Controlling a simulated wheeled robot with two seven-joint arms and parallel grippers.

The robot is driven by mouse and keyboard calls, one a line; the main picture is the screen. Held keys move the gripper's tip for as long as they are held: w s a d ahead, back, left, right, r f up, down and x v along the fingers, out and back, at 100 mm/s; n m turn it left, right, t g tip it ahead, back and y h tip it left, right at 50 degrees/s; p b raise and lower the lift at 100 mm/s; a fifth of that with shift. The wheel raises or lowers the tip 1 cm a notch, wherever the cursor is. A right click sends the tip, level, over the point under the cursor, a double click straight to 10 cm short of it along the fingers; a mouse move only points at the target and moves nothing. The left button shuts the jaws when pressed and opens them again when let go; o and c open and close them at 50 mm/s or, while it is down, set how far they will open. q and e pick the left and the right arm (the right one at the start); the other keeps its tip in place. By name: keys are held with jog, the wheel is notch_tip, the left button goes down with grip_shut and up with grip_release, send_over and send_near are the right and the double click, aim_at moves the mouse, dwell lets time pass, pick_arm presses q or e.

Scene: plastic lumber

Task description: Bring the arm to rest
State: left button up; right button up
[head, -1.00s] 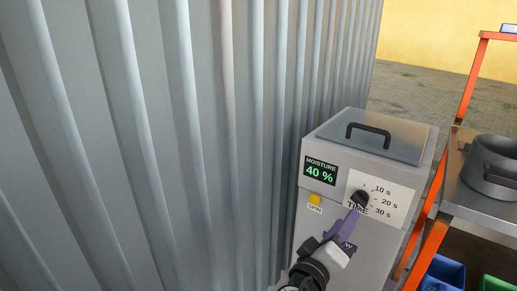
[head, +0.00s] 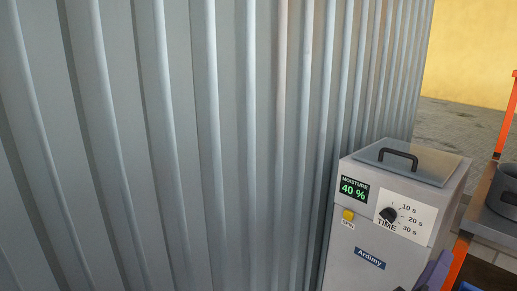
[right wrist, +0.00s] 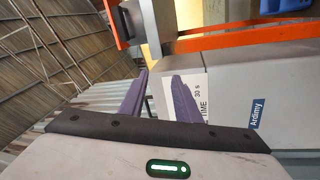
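A grey machine (head: 348,262) labelled Ardimy stands at the right of the head view. Its green display (head: 353,189) reads MOISTURE 40 %. Its black TIME knob (head: 389,215) sits on a white dial marked 10 s, 20 s and 30 s. A yellow SPIN button (head: 348,215) is below the display. My right gripper (head: 432,273) is at the bottom right edge, partly cut off, below the dial. In the right wrist view its purple fingers (right wrist: 161,76) are apart with nothing between them. My left gripper is in neither view.
A corrugated metal wall (head: 200,140) fills the left and middle. An orange-framed rack (head: 459,262) with a metal pot (head: 503,190) stands close to the machine's right. Part of a blue bin shows at the bottom right. Paved floor (head: 460,125) lies behind.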

jog(key=d+r+n+t+h, duration=0.2)
jog(key=d+r+n+t, duration=0.1)
jog(key=d+r, duration=0.4)
jog(key=s+a+f+n+g+y, duration=0.15)
jog(key=f+y, duration=0.25)
jog(key=f, duration=0.6)
jog(key=s+f+n+g+y, duration=0.15)
jog(key=f+y, duration=0.25)
jog(key=f, duration=0.5)
jog(key=s+a+f+m+g+y, duration=0.1)
jog(key=s+a+f+g+y, duration=0.3)
jog(key=s+a+f+y, duration=0.7)
jog(key=s+a+f+m+g+y, duration=0.1)
jog(key=s+a+f+m, duration=0.1)
jog(key=s+a+f, duration=0.5)
jog(key=a+r+m, duration=0.3)
jog(key=a+m, duration=0.2)
jog(key=a, duration=0.5)
pick_arm(q)
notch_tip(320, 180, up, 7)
jog(key=p, duration=1.2)
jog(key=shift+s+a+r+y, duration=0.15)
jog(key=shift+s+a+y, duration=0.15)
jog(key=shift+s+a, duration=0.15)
pick_arm(e)
notch_tip(320, 180, up, 8)
jog(key=s+d, duration=0.1)
jog(key=shift+f, duration=0.1)
